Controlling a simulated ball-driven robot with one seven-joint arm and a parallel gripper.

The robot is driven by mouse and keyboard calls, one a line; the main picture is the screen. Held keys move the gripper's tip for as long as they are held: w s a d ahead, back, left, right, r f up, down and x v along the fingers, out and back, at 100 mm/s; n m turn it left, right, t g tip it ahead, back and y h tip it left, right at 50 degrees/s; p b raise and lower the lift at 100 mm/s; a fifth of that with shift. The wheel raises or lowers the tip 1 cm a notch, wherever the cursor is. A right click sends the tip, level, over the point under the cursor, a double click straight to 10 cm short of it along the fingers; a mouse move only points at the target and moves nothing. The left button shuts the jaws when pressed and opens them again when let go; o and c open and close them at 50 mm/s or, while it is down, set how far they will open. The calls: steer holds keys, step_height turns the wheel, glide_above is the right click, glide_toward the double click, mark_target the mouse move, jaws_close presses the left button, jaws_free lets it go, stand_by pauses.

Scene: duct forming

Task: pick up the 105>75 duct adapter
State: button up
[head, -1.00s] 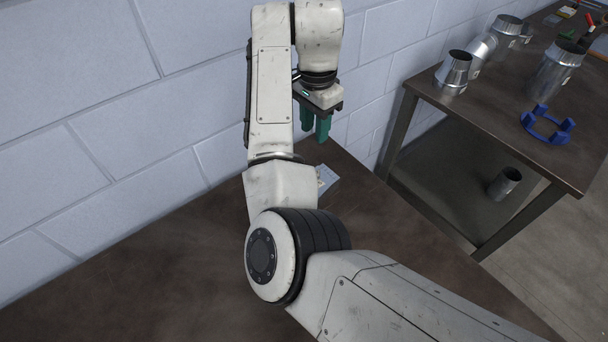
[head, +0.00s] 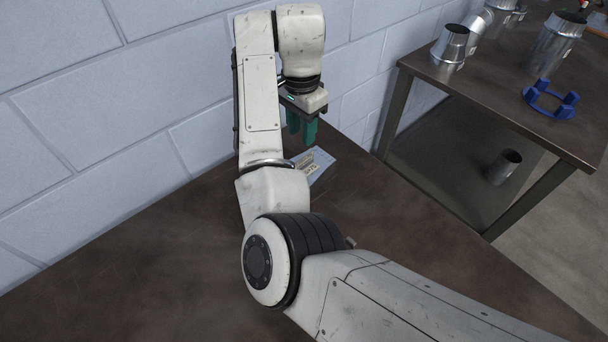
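Several shiny metal duct pieces are in view, and no size marks are legible, so I cannot tell surely which is the 105>75 adapter. A tapered metal piece (head: 451,46) stands upright near the left edge of the far table. My gripper (head: 301,137) points down over the near table's far end, well left of these pieces. Its two green fingers look slightly apart with nothing between them.
A card or sheet (head: 318,163) lies on the near table (head: 150,270), otherwise mostly bare. A block wall (head: 100,120) runs behind.

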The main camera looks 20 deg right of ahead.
mark_target(301, 159)
steer(key=f+p, duration=0.1)
steer(key=f, duration=0.8)
steer(key=shift+a, duration=0.2)
steer(key=shift+c, duration=0.3)
jaws_close()
steer(key=shift+f, duration=0.2)
stand_by(0.6)
